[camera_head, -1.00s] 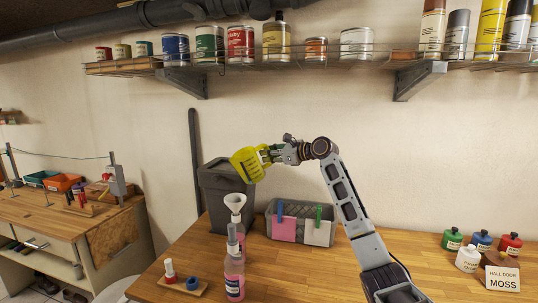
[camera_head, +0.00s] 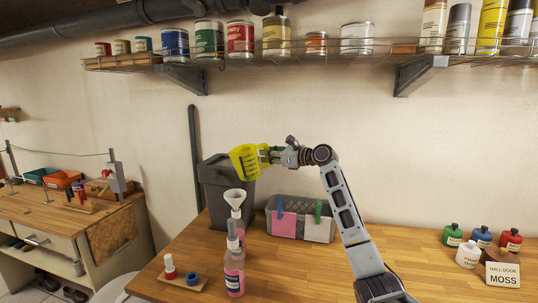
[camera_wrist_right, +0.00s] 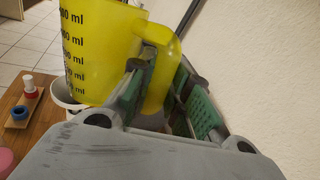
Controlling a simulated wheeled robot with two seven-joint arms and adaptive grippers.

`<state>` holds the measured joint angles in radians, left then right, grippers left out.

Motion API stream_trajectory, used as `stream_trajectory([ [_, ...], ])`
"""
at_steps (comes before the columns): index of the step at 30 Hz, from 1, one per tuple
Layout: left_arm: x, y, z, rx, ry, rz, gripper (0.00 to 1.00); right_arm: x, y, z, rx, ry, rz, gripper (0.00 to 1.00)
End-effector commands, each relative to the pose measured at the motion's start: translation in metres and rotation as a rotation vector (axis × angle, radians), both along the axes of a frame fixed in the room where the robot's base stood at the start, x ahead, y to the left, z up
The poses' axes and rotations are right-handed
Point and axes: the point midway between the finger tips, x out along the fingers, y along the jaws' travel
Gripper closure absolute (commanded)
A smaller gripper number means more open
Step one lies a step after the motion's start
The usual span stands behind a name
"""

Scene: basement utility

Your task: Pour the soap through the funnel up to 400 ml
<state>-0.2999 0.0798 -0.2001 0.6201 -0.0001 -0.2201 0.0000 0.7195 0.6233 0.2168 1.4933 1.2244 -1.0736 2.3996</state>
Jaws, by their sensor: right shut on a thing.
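My right gripper (camera_head: 268,155) is shut on the handle of a yellow measuring jug (camera_head: 244,163), held high in front of the grey bin. In the right wrist view the jug (camera_wrist_right: 98,45) shows black ml marks, and the green-padded fingers (camera_wrist_right: 165,95) close around its handle. Its contents are hidden. A white funnel (camera_head: 235,196) stands below the jug, slightly left, with a bottle under it mostly hidden. In front is a pink soap bottle (camera_head: 234,276) with a grey top. Part of the white funnel (camera_wrist_right: 62,98) shows below the jug in the wrist view. My left gripper is out of view.
A grey bin (camera_head: 213,190) stands behind the funnel. A grey basket (camera_head: 318,232) with pink and white cards is right of it. A small wooden tray (camera_head: 178,283) holds a red-and-white bottle and blue ring. Several small bottles stand far right; the table between is clear.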

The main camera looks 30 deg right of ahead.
Motion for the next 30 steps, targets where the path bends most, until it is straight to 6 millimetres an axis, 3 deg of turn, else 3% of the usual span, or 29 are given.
stream_trajectory([
  [9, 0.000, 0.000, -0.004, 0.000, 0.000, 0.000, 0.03, 0.000, 0.003, -0.013, 0.104, -0.020, 0.001, 1.00],
  [30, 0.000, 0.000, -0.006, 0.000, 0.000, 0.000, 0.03, 0.001, 0.006, -0.021, 0.170, -0.033, 0.001, 1.00],
])
